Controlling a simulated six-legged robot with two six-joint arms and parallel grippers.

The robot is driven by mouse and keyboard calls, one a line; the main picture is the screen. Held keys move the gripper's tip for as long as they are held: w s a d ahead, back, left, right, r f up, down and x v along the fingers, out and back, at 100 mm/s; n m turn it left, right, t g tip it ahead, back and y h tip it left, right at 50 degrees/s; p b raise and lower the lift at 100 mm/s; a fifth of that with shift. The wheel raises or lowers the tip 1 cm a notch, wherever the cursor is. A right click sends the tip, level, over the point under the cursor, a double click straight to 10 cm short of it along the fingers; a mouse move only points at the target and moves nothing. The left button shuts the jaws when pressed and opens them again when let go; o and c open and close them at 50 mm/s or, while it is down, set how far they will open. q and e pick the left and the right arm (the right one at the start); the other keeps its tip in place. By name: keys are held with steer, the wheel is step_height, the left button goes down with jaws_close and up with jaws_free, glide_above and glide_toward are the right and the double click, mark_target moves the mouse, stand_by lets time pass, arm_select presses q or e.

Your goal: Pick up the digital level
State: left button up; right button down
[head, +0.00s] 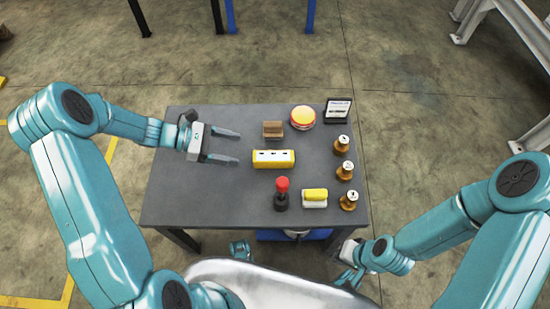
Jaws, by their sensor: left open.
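A yellow bar with a white face and dark marks, which looks like the digital level (273,158), lies near the middle of the dark grey table (190,205). My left gripper (238,148) is open and empty, its two fingers pointing right. The fingertips are just left of the level and apart from it in the picture. My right gripper (346,264) is low, by the front right edge of the table, away from the level. Its jaws are too small to read.
Behind the level are a brown block (273,129), a red-and-yellow round button (302,117) and a small display stand (338,109). In front are a red-knobbed joystick (282,192) and a yellow-and-white piece (315,197). Brass-coloured knobs (344,170) line the right. The table's left side is clear.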

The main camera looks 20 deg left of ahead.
mark_target(270, 158)
arm_select(q)
steer(key=b+x, duration=0.1)
steer(key=x, duration=0.6)
steer(key=shift+s+f+b, duration=0.15)
steer(key=shift+b, duration=0.15)
steer(key=b+x, duration=0.2)
steer(key=x, duration=0.2)
steer(key=shift+d+f, duration=0.2)
steer(key=shift+f, duration=0.1)
steer(key=shift+d, duration=0.2)
steer(key=c, duration=1.2)
